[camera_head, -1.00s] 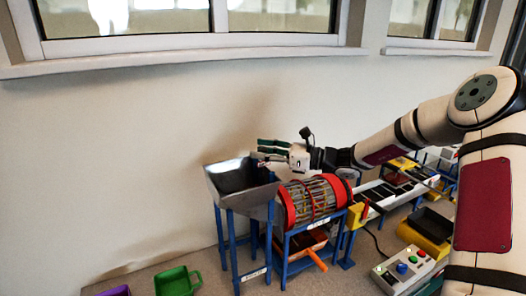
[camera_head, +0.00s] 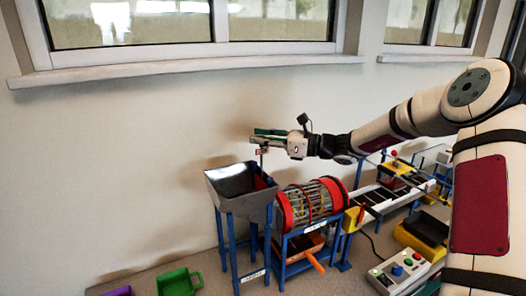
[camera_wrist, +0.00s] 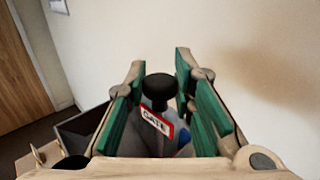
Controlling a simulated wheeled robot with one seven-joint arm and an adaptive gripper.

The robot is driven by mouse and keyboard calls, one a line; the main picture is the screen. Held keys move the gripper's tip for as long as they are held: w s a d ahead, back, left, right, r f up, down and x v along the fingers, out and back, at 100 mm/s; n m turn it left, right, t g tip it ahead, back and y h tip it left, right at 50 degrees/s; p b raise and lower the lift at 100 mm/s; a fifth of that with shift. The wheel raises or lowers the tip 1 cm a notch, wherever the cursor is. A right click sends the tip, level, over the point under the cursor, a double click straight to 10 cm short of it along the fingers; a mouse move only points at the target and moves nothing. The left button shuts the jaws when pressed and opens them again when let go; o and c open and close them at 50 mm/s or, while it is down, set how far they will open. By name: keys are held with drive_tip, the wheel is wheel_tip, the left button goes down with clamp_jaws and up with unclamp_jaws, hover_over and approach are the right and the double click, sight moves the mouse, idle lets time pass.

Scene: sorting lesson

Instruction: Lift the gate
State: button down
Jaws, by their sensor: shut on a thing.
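The gate's black knob (camera_wrist: 160,88) sits between the green finger pads in the wrist view, with a red-edged "GATE" label (camera_wrist: 157,124) below it. My gripper (camera_wrist: 159,68) is shut on this knob. In the head view my gripper (camera_head: 262,133) is above the grey metal hopper (camera_head: 226,190), which stands on blue legs. A thin stem with the small label (camera_head: 262,151) hangs from the gripper down towards the hopper's right side. The gate's lower part is hidden by the hopper. Something red shows inside the hopper near that side.
A caged drum with red end rings (camera_head: 285,212) stands right of the hopper. A conveyor (camera_head: 371,196) and a button box (camera_head: 400,270) lie further right. The wall is close behind.

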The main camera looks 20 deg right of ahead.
drive_tip(key=shift+r, duration=0.85)
drive_tip(key=c, duration=1.4)
unclamp_jaws()
drive_tip(key=shift+o, duration=0.2)
drive_tip(key=shift+s+d, duration=0.1)
drive_tip(key=shift+d, duration=0.15)
drive_tip(key=v, duration=1.1)
drive_tip(key=shift+s+d, duration=0.15)
drive_tip(key=shift+s, duration=0.05)
